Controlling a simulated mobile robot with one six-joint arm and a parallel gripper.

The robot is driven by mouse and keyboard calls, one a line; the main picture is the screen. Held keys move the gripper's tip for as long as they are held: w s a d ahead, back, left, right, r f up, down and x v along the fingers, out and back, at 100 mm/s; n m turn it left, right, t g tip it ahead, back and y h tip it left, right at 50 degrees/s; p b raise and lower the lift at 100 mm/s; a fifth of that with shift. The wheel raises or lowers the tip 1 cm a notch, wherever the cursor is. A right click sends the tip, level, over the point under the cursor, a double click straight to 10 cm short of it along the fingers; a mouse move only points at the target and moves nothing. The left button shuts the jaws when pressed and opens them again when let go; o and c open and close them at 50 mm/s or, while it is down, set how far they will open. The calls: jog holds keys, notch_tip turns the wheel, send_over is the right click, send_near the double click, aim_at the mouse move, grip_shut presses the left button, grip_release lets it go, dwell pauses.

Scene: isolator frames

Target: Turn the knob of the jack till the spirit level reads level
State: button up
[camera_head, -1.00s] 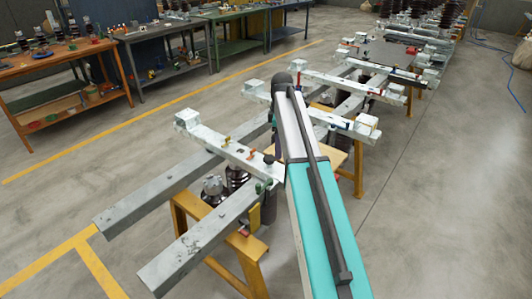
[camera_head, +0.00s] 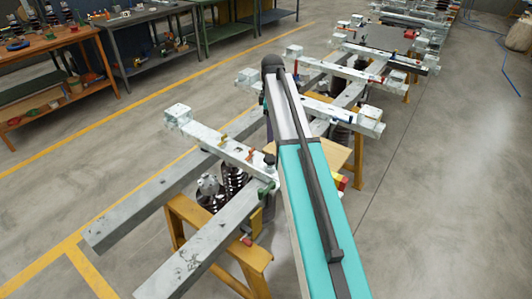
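My own turquoise and white arm link runs up the middle of the view, and my gripper is not in view. I cannot pick out the jack, its knob or the spirit level for sure. The nearest grey steel frame (camera_head: 160,205) rests on a yellow trestle (camera_head: 180,213). Its pale crossbeam (camera_head: 205,135) carries small yellow, red and dark fittings, including a dark knob-like part (camera_head: 269,159) beside my arm. A green part (camera_head: 266,190) sits below that. My arm hides part of the frame and what lies behind it.
More steel frames (camera_head: 355,70) stretch away to the back right. Workbenches (camera_head: 45,46) with tools and parts line the back left. Ribbed dark insulators (camera_head: 235,180) stand under the near frame. Bare concrete floor (camera_head: 450,190) is free on the right, with a blue cable (camera_head: 510,80) farther back.

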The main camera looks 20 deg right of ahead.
aim_at(270, 158)
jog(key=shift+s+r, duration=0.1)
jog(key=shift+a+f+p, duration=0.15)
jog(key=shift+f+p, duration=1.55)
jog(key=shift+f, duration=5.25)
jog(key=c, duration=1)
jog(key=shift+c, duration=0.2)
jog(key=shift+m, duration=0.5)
